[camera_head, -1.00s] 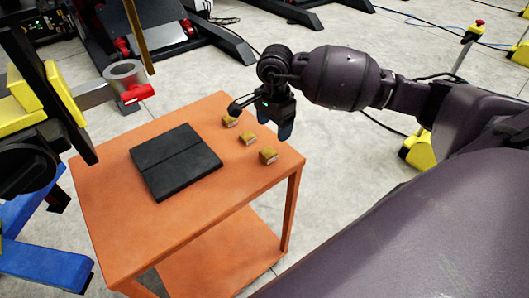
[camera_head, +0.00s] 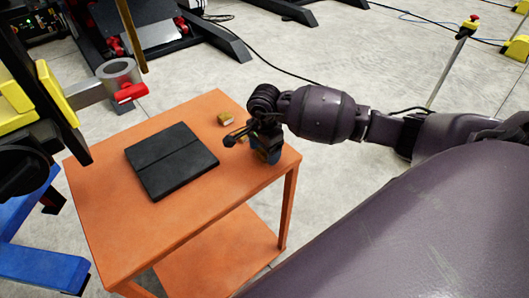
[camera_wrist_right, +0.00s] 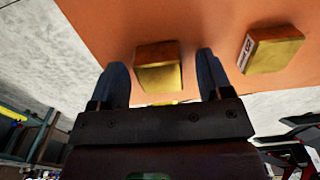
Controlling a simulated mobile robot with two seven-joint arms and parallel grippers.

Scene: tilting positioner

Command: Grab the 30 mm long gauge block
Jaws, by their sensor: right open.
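Small brass-coloured gauge blocks stand on the orange table; I cannot tell which is the 30 mm one. In the head view one block (camera_head: 225,118) is clear, one (camera_head: 242,138) is partly covered by my right gripper (camera_head: 266,153), and the nearest is hidden behind it. In the right wrist view a block (camera_wrist_right: 158,65) lies between the open blue fingers of my right gripper (camera_wrist_right: 161,62), with a gap showing on each side. My left gripper is not in view.
The orange table (camera_head: 110,210) carries a flat black plate (camera_head: 172,160) left of the blocks. The table's right edge is close beside my right gripper. Yellow, black and blue machinery (camera_head: 38,262) stands at the left.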

